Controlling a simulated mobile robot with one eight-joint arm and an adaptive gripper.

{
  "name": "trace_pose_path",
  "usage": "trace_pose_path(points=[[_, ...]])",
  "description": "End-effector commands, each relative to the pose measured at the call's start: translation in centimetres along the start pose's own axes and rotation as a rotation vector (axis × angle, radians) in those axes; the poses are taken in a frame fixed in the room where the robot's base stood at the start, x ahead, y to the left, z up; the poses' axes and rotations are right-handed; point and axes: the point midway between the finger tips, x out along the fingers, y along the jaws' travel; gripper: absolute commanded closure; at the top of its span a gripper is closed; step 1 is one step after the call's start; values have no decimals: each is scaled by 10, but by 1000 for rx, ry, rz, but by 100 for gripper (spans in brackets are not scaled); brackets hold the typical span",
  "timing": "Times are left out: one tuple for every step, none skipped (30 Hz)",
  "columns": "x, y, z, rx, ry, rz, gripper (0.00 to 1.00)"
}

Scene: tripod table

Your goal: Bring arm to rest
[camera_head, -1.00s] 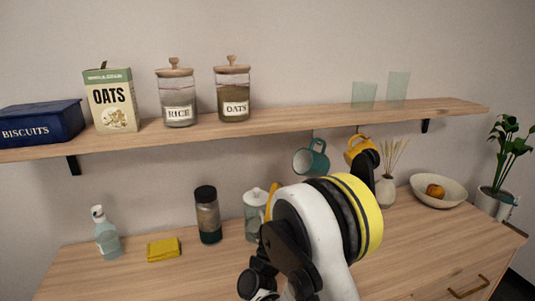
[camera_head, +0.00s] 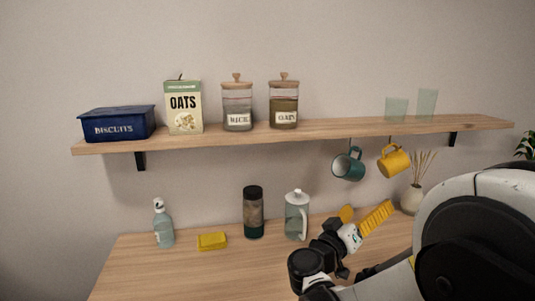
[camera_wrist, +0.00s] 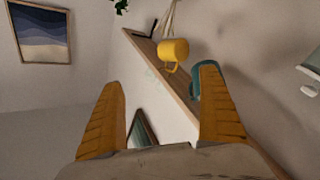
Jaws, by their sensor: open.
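My gripper (camera_head: 362,217) has yellow ribbed fingers and shows in the head view above the right part of the counter, below the hanging mugs. In the wrist view its two fingers (camera_wrist: 163,115) stand wide apart with nothing between them near the tips. The teal mug (camera_head: 348,164) and the yellow mug (camera_head: 394,161) hang under the shelf, apart from my gripper. In the wrist view the yellow mug (camera_wrist: 173,50) shows beyond the fingers, and the teal mug (camera_wrist: 196,83) is partly hidden behind the right finger. My arm covers the lower right of the head view.
The shelf (camera_head: 330,130) holds a biscuit tin (camera_head: 116,124), an oats box (camera_head: 184,107), two jars and two glasses. The counter (camera_head: 190,275) carries a spray bottle (camera_head: 163,224), sponge (camera_head: 212,241), dark-lidded jar (camera_head: 253,212), glass pitcher (camera_head: 296,215) and reed diffuser (camera_head: 412,199). The front left counter is clear.

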Motion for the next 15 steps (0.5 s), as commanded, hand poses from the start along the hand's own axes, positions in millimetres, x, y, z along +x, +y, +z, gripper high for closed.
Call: trace_pose_path(points=[[2, 15, 11, -15, -77, -31, 11], [2, 22, 20, -24, -129, -56, 11], [-1, 31, 32, -37, -199, -95, 11], [-4, 38, 41, -44, -251, -126, 11], [-9, 44, 50, -51, -300, -160, 11], [-17, 51, 62, -57, -362, -208, 11], [-24, 56, 70, -59, -407, -246, 11], [-32, 60, 78, -60, -448, -285, 11], [-44, 66, 89, -60, -502, -339, 11], [-55, 70, 96, -59, -538, -381, 11], [-66, 73, 103, -55, -572, -425, 11], [-82, 77, 111, -47, -614, -484, 11], [-95, 79, 116, -39, -642, -530, 11], [-108, 81, 121, -30, -668, -577, 11], [-126, 83, 127, -14, -698, -638, 11]])
